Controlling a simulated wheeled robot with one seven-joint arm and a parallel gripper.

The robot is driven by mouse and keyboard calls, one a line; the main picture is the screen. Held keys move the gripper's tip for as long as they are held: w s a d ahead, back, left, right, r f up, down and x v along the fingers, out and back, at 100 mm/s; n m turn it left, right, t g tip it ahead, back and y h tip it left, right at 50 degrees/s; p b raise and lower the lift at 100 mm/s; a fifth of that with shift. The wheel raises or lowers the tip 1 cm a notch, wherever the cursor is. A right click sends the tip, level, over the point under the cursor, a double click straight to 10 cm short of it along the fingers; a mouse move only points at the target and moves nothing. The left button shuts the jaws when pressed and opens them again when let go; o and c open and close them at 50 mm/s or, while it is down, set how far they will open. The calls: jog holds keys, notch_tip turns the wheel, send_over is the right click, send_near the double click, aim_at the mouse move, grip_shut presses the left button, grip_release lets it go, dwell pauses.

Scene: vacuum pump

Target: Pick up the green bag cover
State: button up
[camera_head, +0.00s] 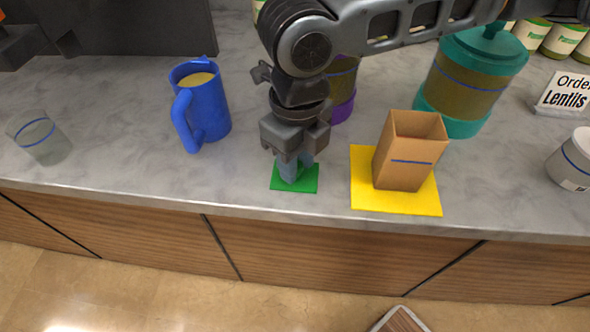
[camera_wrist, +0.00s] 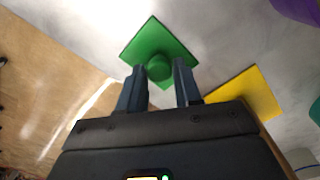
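The green bag cover (camera_head: 309,184) is a flat green square that appears to lie on the counter near its front edge. The wrist view shows the cover (camera_wrist: 150,38) with a round green knob (camera_wrist: 160,69) in its middle. My gripper (camera_head: 296,176) points down over the cover. In the wrist view my gripper's two fingers (camera_wrist: 159,66) stand on either side of the knob, very close to it. I cannot tell whether they touch or press on it. In the head view the fingers hide the knob and part of the cover.
Just right, an open brown paper bag (camera_head: 402,165) stands on a yellow square (camera_head: 366,196). A blue mug (camera_head: 209,104) stands to the left, a glass (camera_head: 41,141) farther left. A teal-lidded container (camera_head: 465,85) and a purple-based one (camera_head: 343,106) are behind.

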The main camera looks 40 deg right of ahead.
grip_shut()
jog(key=shift+r, duration=0.1)
